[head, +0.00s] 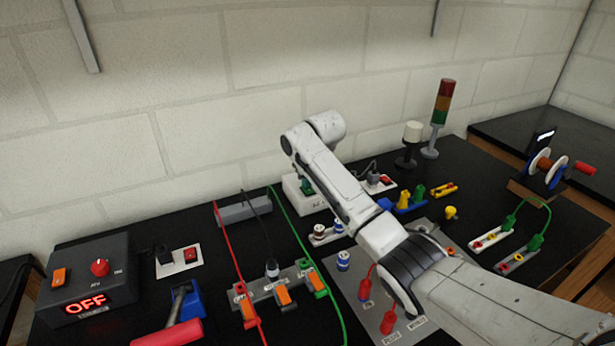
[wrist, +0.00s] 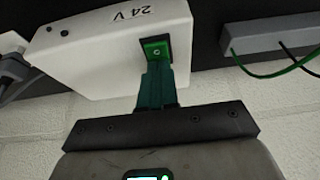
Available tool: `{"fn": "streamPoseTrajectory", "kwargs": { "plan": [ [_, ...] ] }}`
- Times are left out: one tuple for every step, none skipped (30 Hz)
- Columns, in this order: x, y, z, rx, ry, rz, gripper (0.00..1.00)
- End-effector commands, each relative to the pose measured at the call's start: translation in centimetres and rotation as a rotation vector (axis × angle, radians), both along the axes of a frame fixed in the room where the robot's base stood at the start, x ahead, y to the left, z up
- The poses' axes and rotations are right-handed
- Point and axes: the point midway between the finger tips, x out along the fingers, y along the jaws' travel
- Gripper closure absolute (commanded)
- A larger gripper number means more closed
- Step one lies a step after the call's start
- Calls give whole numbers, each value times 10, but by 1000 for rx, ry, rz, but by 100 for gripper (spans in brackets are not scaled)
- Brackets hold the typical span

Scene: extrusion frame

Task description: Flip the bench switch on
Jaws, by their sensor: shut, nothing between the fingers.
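A white box marked 24 V (wrist: 95,50) fills the upper left of the wrist view, seen upside down. A green rocker switch (wrist: 156,48) in a black surround is set in its face. My gripper (wrist: 156,70) is shut, its teal fingers together and empty. The fingertips are right at the switch's edge; I cannot tell whether they touch it. In the head view the white box (head: 294,190) stands at the back of the bench, partly hidden by my arm. Whether the switch is on or off is not clear.
A grey block with cables (head: 244,211) lies left of the white box. Two plates with red switches, one at left (head: 190,255) and one at right (head: 385,181), sit on the bench. A black power supply (head: 90,278) reads OFF. A signal tower (head: 441,115) stands behind.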

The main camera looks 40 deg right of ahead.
Motion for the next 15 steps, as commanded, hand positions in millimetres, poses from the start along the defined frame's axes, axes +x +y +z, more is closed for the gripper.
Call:
{"fn": "streamPoseTrajectory", "kwargs": {
  "plan": [
    [-4, 1, -2, 4, 9, -1, 100],
    [-5, 1, -2, 4, 9, -1, 100],
    [-6, 2, -2, 4, 9, -1, 100],
    [-7, 2, -2, 4, 9, -1, 100],
    [-8, 2, -2, 5, 10, -1, 100],
    [-10, 3, -2, 5, 10, -1, 100],
    [-10, 3, -2, 5, 10, -1, 100],
    [-11, 3, -2, 5, 10, -1, 100],
    [-12, 3, -2, 5, 10, -1, 100],
    [-12, 3, -3, 5, 10, -1, 100],
    [-12, 3, -3, 5, 10, -1, 100],
    [-12, 3, -3, 5, 10, -1, 100],
    [-12, 3, -4, 4, 9, -1, 100],
    [-12, 3, -4, 4, 9, -2, 100],
    [-12, 3, -4, 4, 9, -2, 100]
  ]
}}
